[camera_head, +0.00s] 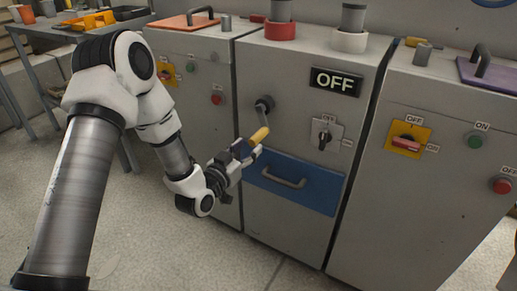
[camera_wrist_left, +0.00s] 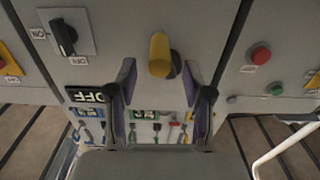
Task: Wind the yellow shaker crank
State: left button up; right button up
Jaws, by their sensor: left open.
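The shaker crank has a yellow handle (camera_head: 259,136) at the lower end of a grey arm, which hangs from a dark hub (camera_head: 264,103) on the front of the middle grey cabinet. My left gripper (camera_head: 249,147) is at the handle, coming from the lower left. In the left wrist view the yellow handle (camera_wrist_left: 159,54) stands between the tips of my open left gripper (camera_wrist_left: 160,75), with a gap on both sides. The crank arm is mostly hidden behind the handle there. My right gripper is not in view.
The middle cabinet has an OFF sign (camera_head: 335,81), a black rotary switch (camera_head: 324,138) and a blue drawer (camera_head: 295,182) just below the crank. Cabinets with buttons stand on both sides. A table (camera_head: 60,40) with bins is at the back left. Floor in front is clear.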

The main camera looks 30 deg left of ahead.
aim_at(258, 137)
pick_arm(q)
jog(key=w, duration=0.6)
jog(key=shift+w+d+b, duration=0.25)
jog(key=shift+b, duration=0.15)
grip_shut()
